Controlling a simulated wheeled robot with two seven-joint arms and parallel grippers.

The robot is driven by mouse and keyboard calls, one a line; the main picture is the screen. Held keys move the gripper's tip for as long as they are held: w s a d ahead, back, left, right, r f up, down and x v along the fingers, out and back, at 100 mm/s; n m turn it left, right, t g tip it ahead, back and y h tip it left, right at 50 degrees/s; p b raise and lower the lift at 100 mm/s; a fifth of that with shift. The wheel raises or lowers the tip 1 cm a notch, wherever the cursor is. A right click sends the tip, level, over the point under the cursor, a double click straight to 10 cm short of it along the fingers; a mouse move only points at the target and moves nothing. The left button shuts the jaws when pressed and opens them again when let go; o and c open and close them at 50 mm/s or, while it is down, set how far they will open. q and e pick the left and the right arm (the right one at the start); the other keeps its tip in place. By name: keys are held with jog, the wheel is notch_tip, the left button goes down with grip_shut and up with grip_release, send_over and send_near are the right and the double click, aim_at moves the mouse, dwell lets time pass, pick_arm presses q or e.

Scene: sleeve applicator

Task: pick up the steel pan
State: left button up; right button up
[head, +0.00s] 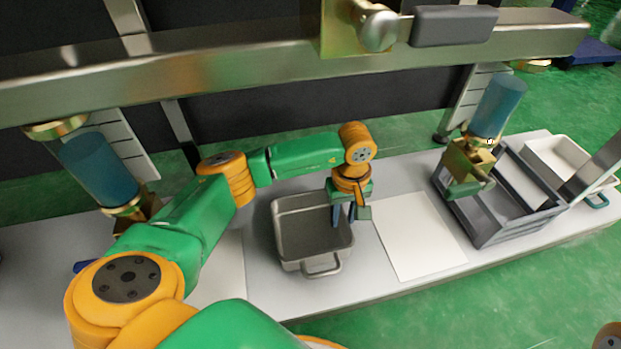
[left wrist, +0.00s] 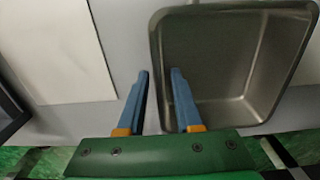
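The steel pan (head: 300,255) is an empty, deep grey metal pan standing upright on the light table, with a handle on its near side. My left gripper (head: 350,214) points down over the pan's right wall, its two blue fingers apart. In the left wrist view the pan (left wrist: 225,65) fills the upper right, and the open left gripper (left wrist: 159,75) has one finger on the inner side of the rim and the other outside. I cannot tell whether either finger touches the wall. My right gripper is not in view.
A white sheet (head: 418,238) lies right of the pan. Further right stand a grey crate (head: 487,222) and a white tray (head: 547,150). Blue cylinders (head: 497,105) with brass fittings hang at both sides. A metal beam (head: 230,68) crosses above the table.

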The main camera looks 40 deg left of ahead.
pick_arm(q)
grip_shut()
dwell(1.2)
